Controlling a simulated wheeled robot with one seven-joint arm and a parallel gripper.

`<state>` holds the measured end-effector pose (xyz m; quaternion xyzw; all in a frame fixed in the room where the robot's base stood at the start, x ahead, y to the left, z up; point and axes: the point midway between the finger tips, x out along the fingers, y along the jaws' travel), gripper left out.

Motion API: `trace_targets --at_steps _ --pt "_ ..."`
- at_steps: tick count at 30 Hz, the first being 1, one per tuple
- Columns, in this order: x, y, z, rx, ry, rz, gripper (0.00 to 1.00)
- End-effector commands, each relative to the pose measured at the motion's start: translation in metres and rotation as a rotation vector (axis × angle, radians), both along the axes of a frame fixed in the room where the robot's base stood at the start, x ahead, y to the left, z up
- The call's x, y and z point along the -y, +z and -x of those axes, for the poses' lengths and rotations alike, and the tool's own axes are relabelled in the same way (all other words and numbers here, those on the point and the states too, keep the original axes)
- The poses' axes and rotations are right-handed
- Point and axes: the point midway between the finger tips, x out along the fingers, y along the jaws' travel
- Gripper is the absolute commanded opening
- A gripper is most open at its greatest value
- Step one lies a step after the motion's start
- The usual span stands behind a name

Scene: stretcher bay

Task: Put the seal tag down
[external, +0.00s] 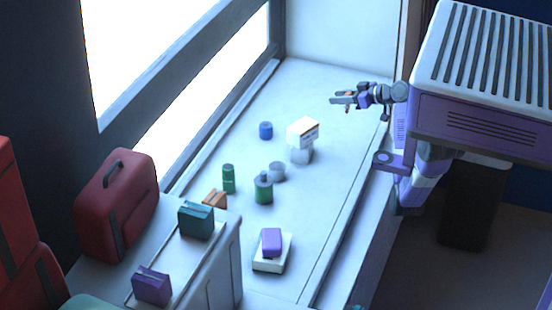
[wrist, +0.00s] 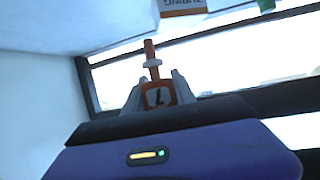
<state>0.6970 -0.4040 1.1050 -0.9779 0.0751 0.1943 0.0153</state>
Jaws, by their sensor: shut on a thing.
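The seal tag (wrist: 157,92) is small and red-orange with a dark mark on a pale patch and a thin stem. My gripper (wrist: 158,90) is shut on it in the wrist view, with one pale finger on each side. In the external view my gripper (external: 340,99) reaches out over the far right part of the pale counter (external: 345,82). A bit of orange shows at its fingers. The tag appears held above the surface, but the height is hard to tell.
A white box (external: 302,131) sits on a pale block, near a blue container (external: 266,130), a grey tin (external: 277,171) and green bottles (external: 264,188). A purple item (external: 271,241) lies on a white tray. The counter's far end is clear. A window runs along the left.

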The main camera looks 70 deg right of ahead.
Motion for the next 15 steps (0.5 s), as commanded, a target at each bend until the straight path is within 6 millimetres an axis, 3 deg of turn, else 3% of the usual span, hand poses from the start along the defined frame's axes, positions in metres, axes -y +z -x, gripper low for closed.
trace_targets --at_steps 5,15 --pt "-0.022 -0.002 -0.011 -0.007 0.040 0.002 0.00" --pt "-0.130 0.003 -0.025 -0.005 0.161 0.027 0.00"
